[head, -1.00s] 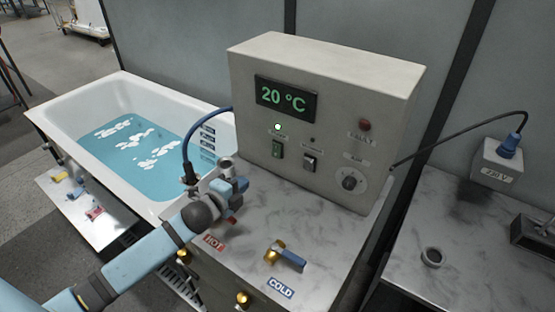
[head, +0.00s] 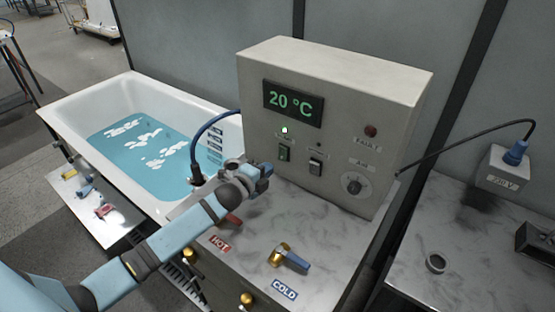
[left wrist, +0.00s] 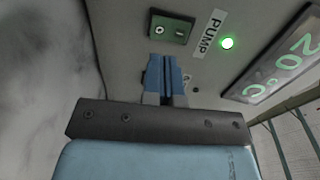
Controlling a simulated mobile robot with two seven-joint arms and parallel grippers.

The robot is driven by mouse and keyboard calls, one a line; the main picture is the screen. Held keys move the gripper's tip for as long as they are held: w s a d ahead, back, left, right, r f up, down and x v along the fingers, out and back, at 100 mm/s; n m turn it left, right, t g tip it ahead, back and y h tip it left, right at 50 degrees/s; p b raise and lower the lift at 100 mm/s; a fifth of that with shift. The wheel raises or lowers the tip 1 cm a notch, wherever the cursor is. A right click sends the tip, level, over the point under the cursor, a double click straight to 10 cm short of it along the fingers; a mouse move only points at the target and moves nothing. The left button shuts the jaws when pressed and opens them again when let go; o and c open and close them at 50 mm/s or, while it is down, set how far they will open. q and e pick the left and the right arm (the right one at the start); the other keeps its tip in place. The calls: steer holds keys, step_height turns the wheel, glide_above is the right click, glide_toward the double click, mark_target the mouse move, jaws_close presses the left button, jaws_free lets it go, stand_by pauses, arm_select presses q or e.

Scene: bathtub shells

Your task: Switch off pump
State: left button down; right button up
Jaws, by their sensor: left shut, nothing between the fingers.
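The control box (head: 330,100) stands on the marble counter and its display (head: 293,103) reads 20 °C. The green pump switch (head: 284,152) is on its front face, below a lit green lamp (head: 284,130). In the left wrist view the green switch (left wrist: 172,27) shows beside the PUMP label (left wrist: 208,34) and the glowing lamp (left wrist: 227,43). My left gripper (head: 265,170) is shut and empty, in front of the panel just below and left of the switch. Its closed blue fingertips (left wrist: 165,68) appear just below the switch; whether they touch the panel is unclear. My right gripper is not in view.
A second, dark switch (head: 315,166) and a dial (head: 354,184) sit to the right on the panel. The red FAULT lamp (head: 371,131) looks unlit. HOT and COLD taps, the cold one (head: 288,258), stand on the counter below. A blue hose (head: 205,126) curves close by the arm.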

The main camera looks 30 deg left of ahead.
mark_target(282, 158)
arm_select(q)
steer(key=w, duration=0.3)
steer(key=w+d+f+p, duration=0.1)
steer(key=w, duration=0.1)
steer(key=shift+w, duration=0.35)
steer(key=shift+r, duration=0.1)
steer(key=shift+w+f+b, duration=0.1)
steer(key=shift+f+b, duration=0.2)
steer(key=shift+b, duration=0.35)
steer(key=shift+w+r+t+b, duration=0.1)
steer(key=shift+r+t+b, duration=0.2)
steer(key=shift+t+b, duration=0.15)
steer(key=shift+s+a+f, duration=0.1)
steer(key=shift+s, duration=0.3)
steer(key=s+a+r+b, duration=0.1)
steer(key=s+b, duration=0.1)
steer(key=s, duration=1.1)
steer(key=shift+a, duration=0.4)
